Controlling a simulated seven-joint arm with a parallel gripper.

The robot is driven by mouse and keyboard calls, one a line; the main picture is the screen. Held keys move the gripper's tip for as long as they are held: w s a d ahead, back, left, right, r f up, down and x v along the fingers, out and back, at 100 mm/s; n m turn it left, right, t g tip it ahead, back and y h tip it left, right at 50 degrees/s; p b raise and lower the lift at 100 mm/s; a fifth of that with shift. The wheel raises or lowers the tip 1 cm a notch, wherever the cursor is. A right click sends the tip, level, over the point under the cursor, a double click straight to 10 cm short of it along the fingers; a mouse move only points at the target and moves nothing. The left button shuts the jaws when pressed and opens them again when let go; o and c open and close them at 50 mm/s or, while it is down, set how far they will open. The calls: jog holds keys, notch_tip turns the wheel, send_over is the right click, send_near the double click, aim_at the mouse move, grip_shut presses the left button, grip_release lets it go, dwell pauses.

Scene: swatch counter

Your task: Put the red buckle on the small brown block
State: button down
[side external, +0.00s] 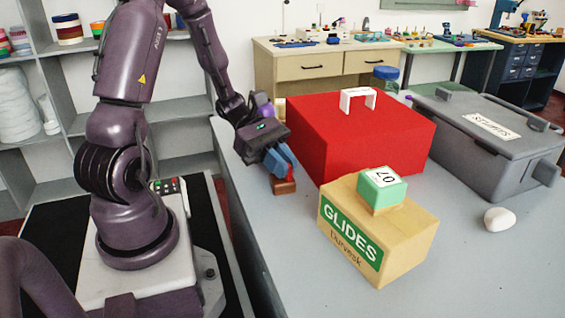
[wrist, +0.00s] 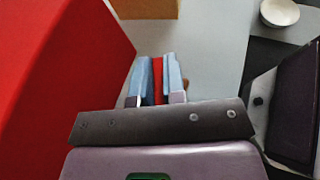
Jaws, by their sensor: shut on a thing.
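My gripper (side external: 281,163) points down at the left edge of the counter, its blue fingers just above the small brown block (side external: 285,187). In the wrist view my gripper (wrist: 158,78) is shut on the red buckle (wrist: 158,80), a thin red strip between the blue fingers. Most of the buckle is hidden by the fingers. A sliver of the brown block (wrist: 186,83) shows beside the right finger. I cannot tell whether the buckle touches the block.
A large red box (side external: 365,135) with a white handle stands close to the gripper's right. A tan GLIDES box (side external: 400,240) with a green block (side external: 381,196) on top stands in front. A grey case (side external: 480,130) and white stone (side external: 499,219) are farther right.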

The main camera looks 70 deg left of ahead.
jog(key=shift+f, duration=0.15)
jog(key=c, duration=1.2)
grip_release()
jog(key=shift+a+r, duration=0.1)
jog(key=shift+r, duration=0.1)
jog(key=v, duration=1.1)
jog(key=s+d+r+m+y, duration=0.1)
jog(key=d+r+m+y, duration=0.4)
jog(key=m, duration=0.6)
jog(key=s+d+r+m+y, duration=0.2)
jog(key=d+r+m+y, duration=0.3)
jog(key=d+m, duration=0.5)
jog(key=shift+r+m+y, duration=0.2)
jog(key=shift+m+y, duration=0.5)
jog(key=shift+y, duration=0.5)
